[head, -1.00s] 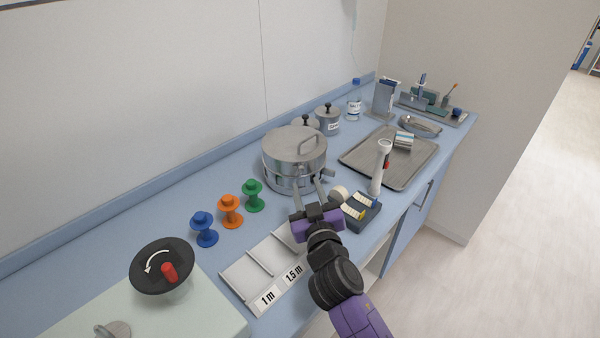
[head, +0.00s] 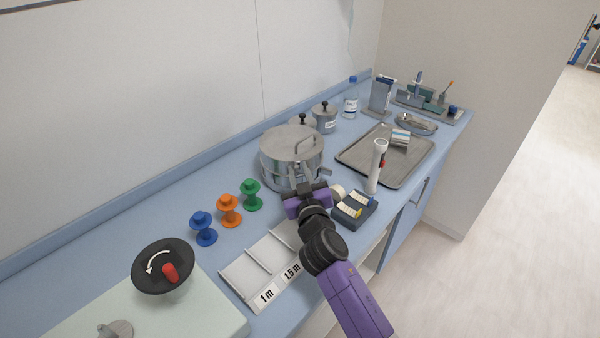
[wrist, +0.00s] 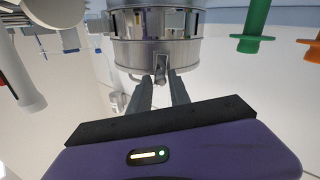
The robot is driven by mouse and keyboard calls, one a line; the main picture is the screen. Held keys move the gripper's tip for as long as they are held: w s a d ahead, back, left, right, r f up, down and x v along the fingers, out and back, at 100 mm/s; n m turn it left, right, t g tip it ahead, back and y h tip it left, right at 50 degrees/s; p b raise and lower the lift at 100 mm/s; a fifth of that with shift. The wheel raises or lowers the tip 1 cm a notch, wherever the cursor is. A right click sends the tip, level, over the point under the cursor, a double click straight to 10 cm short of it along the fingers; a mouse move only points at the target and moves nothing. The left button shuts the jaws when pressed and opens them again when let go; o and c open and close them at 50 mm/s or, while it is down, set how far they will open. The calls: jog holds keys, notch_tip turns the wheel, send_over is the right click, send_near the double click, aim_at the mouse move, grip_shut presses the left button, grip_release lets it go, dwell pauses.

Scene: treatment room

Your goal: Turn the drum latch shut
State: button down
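In the wrist view the drum's side (wrist: 132,52) fills the top middle. A small metal latch (wrist: 161,68) hangs on the drum's lower band there. My gripper (head: 308,176) is in front of the drum, on its near side. In the wrist view my gripper (wrist: 161,80) is open, with its fingertips apart on either side of the latch. I cannot tell whether either finger touches it. My arm hides the latch in the head view.
Blue (head: 204,228), orange (head: 229,211) and green (head: 251,195) spools stand left of the drum. A dark box (head: 354,210) and a white upright cylinder (head: 376,168) stand to the right, near a metal tray (head: 362,160). A divided tray (head: 250,268) lies in front.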

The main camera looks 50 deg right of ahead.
jog(key=shift+s+d+f, duration=0.1)
jog(key=shift+d, duration=0.05)
jog(key=shift+n, duration=1)
jog(key=shift+w+a+n, duration=0.2)
jog(key=shift+a+n, duration=0.05)
jog(key=shift+n, duration=0.15)
jog(key=shift+a, duration=0.1)
jog(key=c, duration=1.4)
grip_release()
jog(key=shift+w, duration=0.15)
